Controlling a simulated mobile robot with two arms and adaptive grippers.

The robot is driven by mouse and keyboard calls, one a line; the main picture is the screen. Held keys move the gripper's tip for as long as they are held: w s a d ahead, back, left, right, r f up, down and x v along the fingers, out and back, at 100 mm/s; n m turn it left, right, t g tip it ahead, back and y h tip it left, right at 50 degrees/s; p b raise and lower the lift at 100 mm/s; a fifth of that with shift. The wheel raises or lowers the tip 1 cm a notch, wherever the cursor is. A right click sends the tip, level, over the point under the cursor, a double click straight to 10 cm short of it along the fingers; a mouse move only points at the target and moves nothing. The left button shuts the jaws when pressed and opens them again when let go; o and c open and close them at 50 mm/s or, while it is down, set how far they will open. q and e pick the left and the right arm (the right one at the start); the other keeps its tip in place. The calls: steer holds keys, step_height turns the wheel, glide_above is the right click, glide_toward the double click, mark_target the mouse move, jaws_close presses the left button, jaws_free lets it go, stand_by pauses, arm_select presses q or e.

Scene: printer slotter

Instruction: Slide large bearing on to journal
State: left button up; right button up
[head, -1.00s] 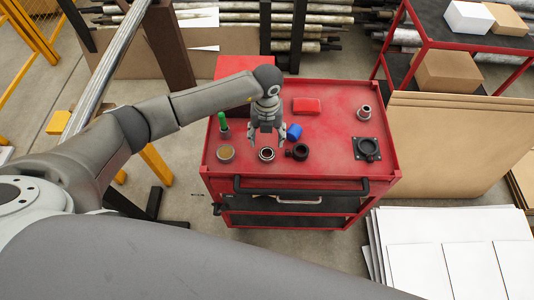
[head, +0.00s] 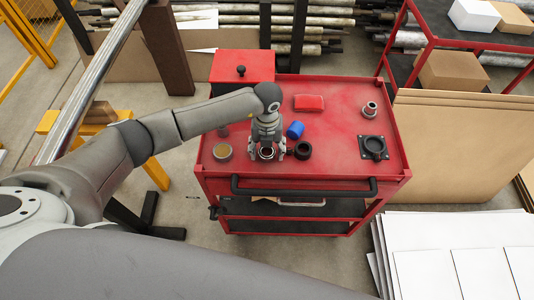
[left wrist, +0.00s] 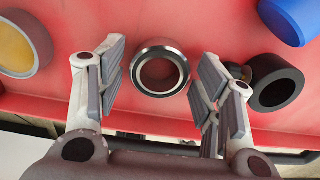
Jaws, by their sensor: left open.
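The large bearing, a steel ring with a dark outer band (head: 266,158), lies flat on the red cart top (head: 345,125). It also shows in the left wrist view (left wrist: 160,91), between the fingers. My left gripper (head: 266,152) is open above the bearing, with one finger on each side. In the left wrist view its fingers (left wrist: 160,88) stand apart from the ring, with gaps on both sides. A long shiny metal roller (head: 103,75) runs along the left behind my arm; I cannot clearly make out its journal. My right gripper is not in view.
A black ring (head: 303,151) lies close to the right finger, with a blue cylinder (head: 295,129) behind it. A tin with yellowish contents (head: 223,151) sits at the left. A black square flange (head: 373,147), a steel flanged part (head: 370,109) and a red block (head: 309,103) are farther off.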

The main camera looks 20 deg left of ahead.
arm_select(q)
steer(key=c, duration=0.9)
steer(key=shift+r+p, duration=1.9)
steer(key=shift+r, duration=0.65)
